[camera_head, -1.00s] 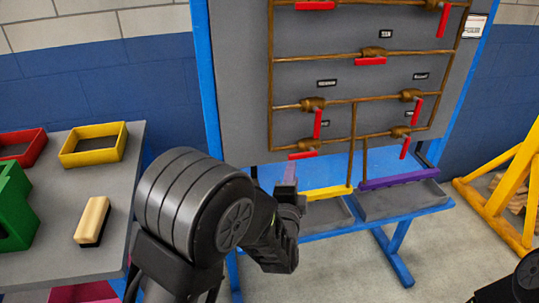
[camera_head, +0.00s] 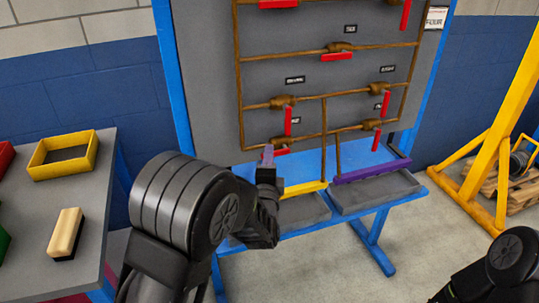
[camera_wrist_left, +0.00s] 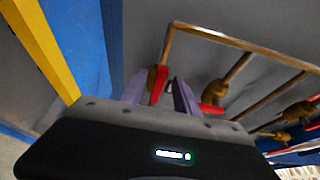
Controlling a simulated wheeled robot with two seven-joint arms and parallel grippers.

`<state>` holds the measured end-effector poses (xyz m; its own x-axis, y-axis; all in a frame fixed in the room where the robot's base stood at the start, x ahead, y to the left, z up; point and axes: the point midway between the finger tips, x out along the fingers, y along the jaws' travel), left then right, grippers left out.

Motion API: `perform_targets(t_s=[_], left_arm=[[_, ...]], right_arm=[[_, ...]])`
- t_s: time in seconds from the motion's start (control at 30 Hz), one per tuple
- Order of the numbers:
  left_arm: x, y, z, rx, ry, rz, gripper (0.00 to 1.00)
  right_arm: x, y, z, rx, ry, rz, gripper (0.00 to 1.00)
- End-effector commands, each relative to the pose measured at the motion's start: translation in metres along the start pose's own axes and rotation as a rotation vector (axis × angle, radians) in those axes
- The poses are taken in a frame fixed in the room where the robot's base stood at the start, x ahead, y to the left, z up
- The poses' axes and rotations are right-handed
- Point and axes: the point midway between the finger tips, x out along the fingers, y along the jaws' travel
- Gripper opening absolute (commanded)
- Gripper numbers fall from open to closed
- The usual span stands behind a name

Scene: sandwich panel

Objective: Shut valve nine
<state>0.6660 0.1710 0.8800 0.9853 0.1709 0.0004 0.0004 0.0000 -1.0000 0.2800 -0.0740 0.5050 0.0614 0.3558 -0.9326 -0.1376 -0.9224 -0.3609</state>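The grey panel (camera_head: 375,68) carries brown pipes and several valves with red handles. Its small labels are too blurred to read, so I cannot tell which is valve nine. My right gripper is out of view.
Below the panel are grey trays (camera_head: 375,193) with yellow and purple edges on a blue frame. A grey table (camera_head: 30,195) at left holds a yellow bin (camera_head: 64,154) and a brush (camera_head: 66,234). A yellow frame (camera_head: 478,185) stands at right.

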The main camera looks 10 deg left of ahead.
Motion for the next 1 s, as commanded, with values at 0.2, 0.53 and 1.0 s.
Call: perform_targets(t_s=[0.2, 0.53, 1.0], left_arm=[[0.022, 0.001, 0.0, 0.0, -0.001, 0.001, 0.36], [0.024, 0.0, 0.0, 0.0, 0.0, 0.001, 0.33], [0.024, 0.0, 0.0, 0.0, 0.0, 0.001, 0.0]], right_arm=[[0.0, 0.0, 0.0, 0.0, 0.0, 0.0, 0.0], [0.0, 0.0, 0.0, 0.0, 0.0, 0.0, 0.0], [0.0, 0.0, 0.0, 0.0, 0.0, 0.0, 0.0]])
